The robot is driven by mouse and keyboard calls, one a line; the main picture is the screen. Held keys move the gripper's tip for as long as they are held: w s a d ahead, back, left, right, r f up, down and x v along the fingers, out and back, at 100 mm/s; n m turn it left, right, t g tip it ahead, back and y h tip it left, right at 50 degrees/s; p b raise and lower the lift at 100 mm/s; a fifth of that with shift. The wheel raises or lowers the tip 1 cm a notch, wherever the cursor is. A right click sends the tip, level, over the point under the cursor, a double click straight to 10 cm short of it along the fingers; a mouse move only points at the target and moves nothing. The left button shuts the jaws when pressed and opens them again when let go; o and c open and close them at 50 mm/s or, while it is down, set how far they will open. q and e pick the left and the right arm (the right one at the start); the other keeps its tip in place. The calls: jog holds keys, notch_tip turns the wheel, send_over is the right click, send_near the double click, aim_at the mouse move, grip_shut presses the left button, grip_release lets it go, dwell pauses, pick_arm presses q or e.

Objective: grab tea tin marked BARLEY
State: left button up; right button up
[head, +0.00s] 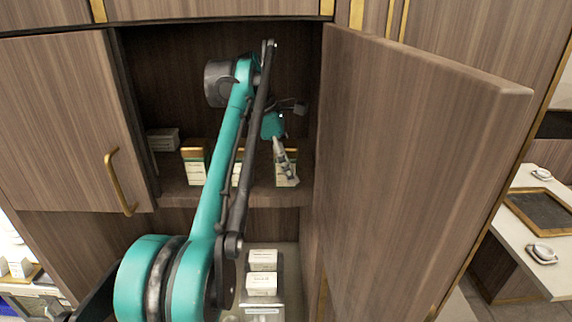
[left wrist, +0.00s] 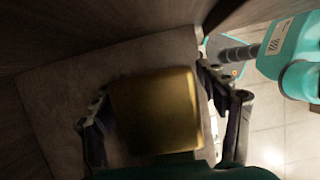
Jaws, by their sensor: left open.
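Several tea tins with gold tops and pale labels stand on the cabinet shelf in the head view: a left tin (head: 195,167), a middle tin (head: 236,174) partly hidden by my arm, and a right tin (head: 288,177). Their labels are too small to read, so I cannot tell which is BARLEY. My left gripper (head: 284,158) is open at the right tin, pointing down over its front. In the left wrist view, my left gripper (left wrist: 160,105) has a finger on each side of a gold-topped tin (left wrist: 165,112); contact is unclear. My right gripper is not in view.
The open cabinet door (head: 410,150) stands close to the right of my arm. The shelf (head: 225,195) has a closed door (head: 70,120) to its left. White boxes (head: 262,283) sit below.

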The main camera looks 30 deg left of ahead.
pick_arm(q)
jog(key=shift+d+f, duration=0.1)
jog(key=shift+f, duration=0.15)
jog(key=c, duration=1.3)
jog(key=shift+c, duration=0.4)
jog(key=shift+r, duration=0.15)
